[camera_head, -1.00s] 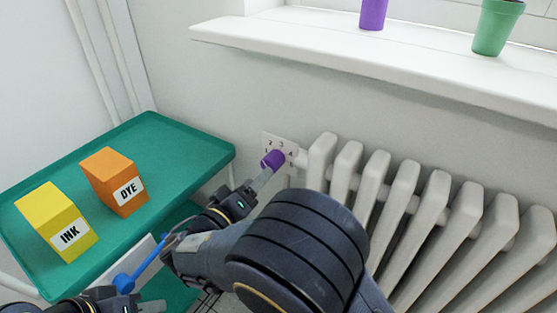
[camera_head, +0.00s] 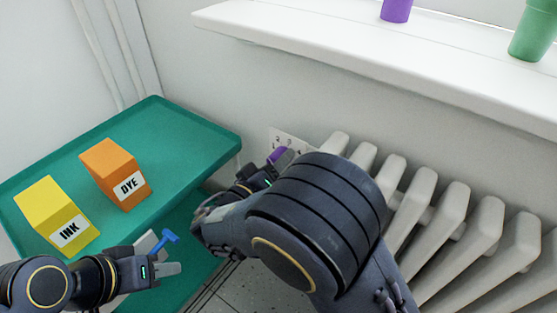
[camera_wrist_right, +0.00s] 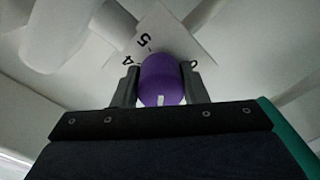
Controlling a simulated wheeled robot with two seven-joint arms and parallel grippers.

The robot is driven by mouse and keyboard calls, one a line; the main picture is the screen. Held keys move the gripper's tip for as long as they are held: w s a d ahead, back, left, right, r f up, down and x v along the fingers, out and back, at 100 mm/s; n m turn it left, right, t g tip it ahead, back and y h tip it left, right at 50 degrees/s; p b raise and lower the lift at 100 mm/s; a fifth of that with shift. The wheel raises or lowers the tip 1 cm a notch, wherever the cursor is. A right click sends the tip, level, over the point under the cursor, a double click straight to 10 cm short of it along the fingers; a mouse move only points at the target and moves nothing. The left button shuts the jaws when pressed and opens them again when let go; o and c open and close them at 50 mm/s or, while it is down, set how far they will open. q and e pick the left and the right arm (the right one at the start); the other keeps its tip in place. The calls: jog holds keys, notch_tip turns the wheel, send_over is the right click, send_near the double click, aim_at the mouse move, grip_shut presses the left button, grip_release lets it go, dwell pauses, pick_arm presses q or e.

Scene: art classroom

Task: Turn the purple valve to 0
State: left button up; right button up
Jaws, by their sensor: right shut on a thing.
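The purple valve (camera_wrist_right: 161,76) sits between the two fingers of my right gripper (camera_wrist_right: 160,88) in the right wrist view. A finger lies on each side of it, and a white mark on the valve faces the picture's bottom. The white number plate (camera_wrist_right: 172,34) behind it shows 5 and 4 on the left and a partly hidden character on the right. In the head view the valve (camera_head: 277,154) and plate (camera_head: 285,136) are mostly covered by my right arm. My left gripper (camera_head: 168,266) is at the lower left, away from the valve; its jaw opening is unclear.
A green cart (camera_head: 190,129) stands at the left with a yellow INK box (camera_head: 50,209) and an orange DYE box (camera_head: 113,172). A blue T-shaped thing (camera_head: 167,238) is beside my left gripper. A white radiator (camera_head: 450,215) fills the right, below a windowsill (camera_head: 330,50) with pots.

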jog(key=c, duration=0.4)
jog(key=shift+o, duration=0.2)
jog(key=n+p, duration=0.2)
jog(key=n, duration=0.2)
jog(key=shift+r, duration=0.15)
jog(key=n+p, duration=0.3)
jog(key=n, duration=0.2)
jog(key=shift+r, duration=0.1)
jog(key=n+p, duration=0.5)
jog(key=n, duration=0.1)
jog(key=shift+g, duration=0.3)
jog(key=n+p, duration=0.2)
jog(key=n, duration=0.1)
jog(key=shift+a, duration=0.1)
jog(key=shift+n+p, duration=0.55)
jog(key=shift+n, duration=0.15)
